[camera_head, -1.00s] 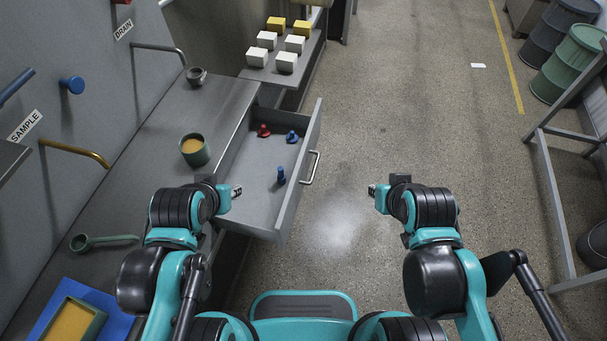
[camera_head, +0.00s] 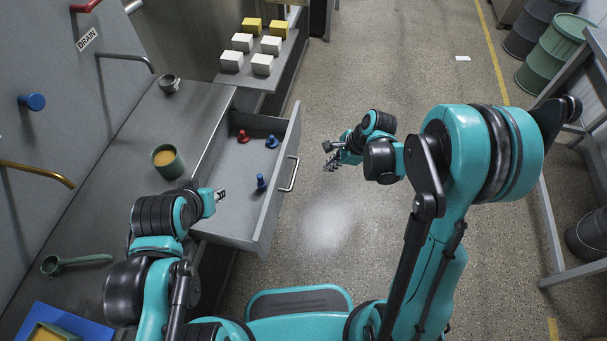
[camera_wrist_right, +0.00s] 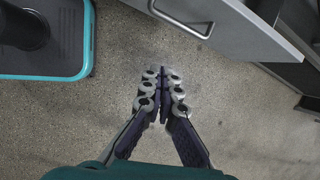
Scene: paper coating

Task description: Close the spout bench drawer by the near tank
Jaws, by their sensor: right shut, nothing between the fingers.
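The spout bench drawer (camera_head: 281,191) stands pulled out from the grey bench (camera_head: 205,110), with a metal bar handle (camera_head: 290,174) on its front. Inside it are a red piece (camera_head: 243,137) and two blue pieces (camera_head: 261,183). My right gripper (camera_head: 330,160) is shut and empty, over the floor to the right of the handle and apart from it. In the right wrist view its fingers (camera_wrist_right: 162,95) meet, and the drawer handle (camera_wrist_right: 180,22) shows ahead at the top. My left gripper (camera_head: 221,195) is over the drawer's near left part; its finger gap is too small to judge.
White and yellow blocks (camera_head: 242,42) sit on a shelf beyond. Drums (camera_head: 548,52) and a metal frame (camera_head: 550,220) line the right. The floor between is clear.

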